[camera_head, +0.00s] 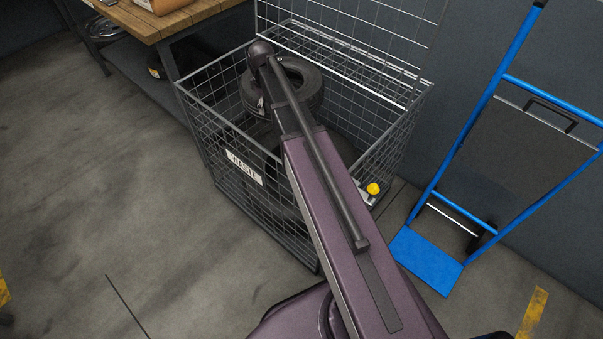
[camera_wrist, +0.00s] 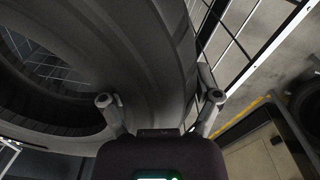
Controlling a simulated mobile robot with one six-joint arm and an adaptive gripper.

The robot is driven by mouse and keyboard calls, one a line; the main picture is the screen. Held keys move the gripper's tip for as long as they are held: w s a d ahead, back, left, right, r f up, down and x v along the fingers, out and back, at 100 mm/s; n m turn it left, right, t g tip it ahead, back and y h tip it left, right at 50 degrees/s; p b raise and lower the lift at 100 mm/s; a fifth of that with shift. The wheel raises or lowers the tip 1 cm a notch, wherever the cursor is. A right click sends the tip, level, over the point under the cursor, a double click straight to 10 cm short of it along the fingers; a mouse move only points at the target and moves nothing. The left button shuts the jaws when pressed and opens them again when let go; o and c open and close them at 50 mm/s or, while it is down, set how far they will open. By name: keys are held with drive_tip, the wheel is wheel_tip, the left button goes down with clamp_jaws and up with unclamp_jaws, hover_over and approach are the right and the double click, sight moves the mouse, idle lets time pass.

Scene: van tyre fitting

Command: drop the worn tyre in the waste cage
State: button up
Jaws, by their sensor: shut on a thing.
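The worn tyre (camera_head: 305,88) is a dark tyre in the back left part of the waste cage's opening in the head view. It looks to be near the rim height; its exact height is hard to judge. The waste cage (camera_head: 243,168) is a grey wire mesh box with a WASTE label and a raised mesh panel behind. My gripper (camera_wrist: 160,103) is shut on the worn tyre, its fingers on either side of the tyre's wall in the wrist view, where the tyre (camera_wrist: 135,60) fills the left. In the head view my arm mostly hides the gripper.
Dark round shapes, apparently tyres (camera_head: 338,148), lie lower in the cage. A yellow knob (camera_head: 374,188) sits at its right side. A wooden workbench (camera_head: 165,22) stands close left, a blue hand truck (camera_head: 428,258) right. The floor front left is clear.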

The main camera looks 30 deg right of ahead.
drive_tip(key=o, duration=1.1)
drive_tip(key=shift+o, duration=0.2)
drive_tip(key=shift+w, duration=0.15)
drive_tip(key=s+a+m, duration=0.4)
drive_tip(key=s, duration=0.6)
drive_tip(key=s+a+m, duration=0.4)
drive_tip(key=s, duration=0.6)
wheel_tip(320, 180, up, 13)
drive_tip(key=p, duration=1.3)
drive_tip(key=shift+s+a, duration=0.3)
drive_tip(key=shift+r, duration=0.1)
